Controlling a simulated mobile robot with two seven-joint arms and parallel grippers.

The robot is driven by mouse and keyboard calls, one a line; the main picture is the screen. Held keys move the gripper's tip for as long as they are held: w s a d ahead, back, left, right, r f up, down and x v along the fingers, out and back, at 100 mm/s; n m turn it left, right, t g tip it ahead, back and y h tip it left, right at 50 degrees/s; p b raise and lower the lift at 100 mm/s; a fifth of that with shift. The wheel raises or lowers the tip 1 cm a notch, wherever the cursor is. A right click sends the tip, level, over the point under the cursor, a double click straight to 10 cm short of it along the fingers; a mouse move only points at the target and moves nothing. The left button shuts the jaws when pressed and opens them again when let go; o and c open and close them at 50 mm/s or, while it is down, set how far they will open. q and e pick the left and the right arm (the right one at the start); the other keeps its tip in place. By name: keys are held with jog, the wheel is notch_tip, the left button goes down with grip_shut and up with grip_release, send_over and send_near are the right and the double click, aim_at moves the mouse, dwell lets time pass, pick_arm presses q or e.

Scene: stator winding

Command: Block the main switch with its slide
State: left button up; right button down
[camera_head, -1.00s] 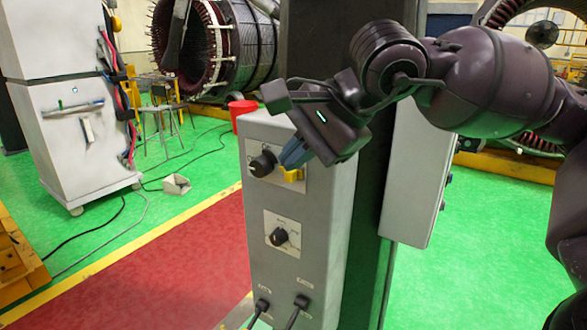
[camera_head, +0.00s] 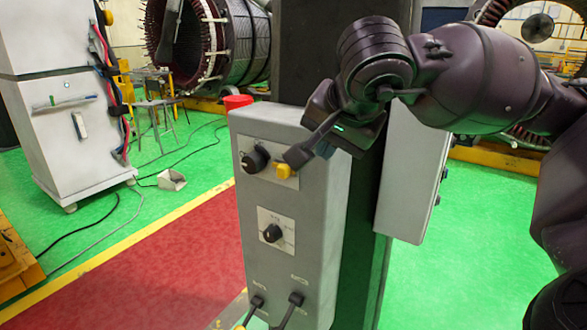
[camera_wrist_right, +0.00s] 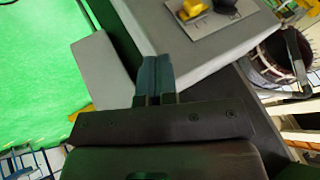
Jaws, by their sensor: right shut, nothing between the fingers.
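The main switch (camera_head: 255,158) is a black round knob at the top of the grey control box's front face. Its slide, a small yellow block (camera_head: 284,170), sits just right of the knob, apart from it as far as I can tell. In the right wrist view the yellow slide (camera_wrist_right: 192,10) and the black knob (camera_wrist_right: 225,5) show at the top edge. My right gripper (camera_wrist_right: 155,62) is shut and empty, with its blue-grey fingers together and clear of the slide. In the head view it (camera_head: 325,149) is partly hidden behind its own wrist parts. My left gripper is not in view.
Another grey box (camera_head: 412,185) is mounted on the right.

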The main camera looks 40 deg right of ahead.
aim_at(283, 170)
jog(key=x, duration=1)
jog(key=shift+w+f, duration=0.1)
jog(key=shift+f, duration=0.05)
jog(key=shift+w+a+r+p, duration=0.1)
jog(key=shift+w+a+p, duration=0.15)
jog(key=shift+w, duration=0.15)
jog(key=shift+w+a+r+p, duration=0.1)
jog(key=shift+w+a+p, duration=0.1)
jog(key=shift+w, duration=0.25)
jog(key=shift+w+a, duration=0.25)
jog(key=shift+w, duration=0.6)
jog(key=shift+w+f, duration=0.1)
jog(key=shift+w+a+f+b, duration=0.1)
jog(key=shift+w+a+b, duration=0.15)
jog(key=shift+w+b, duration=0.2)
jog(key=shift+w+a+b, duration=0.2)
jog(key=shift+w+b, duration=0.25)
jog(key=shift+w, duration=0.05)
jog(key=shift+s, duration=0.1)
jog(key=shift+r, duration=0.2)
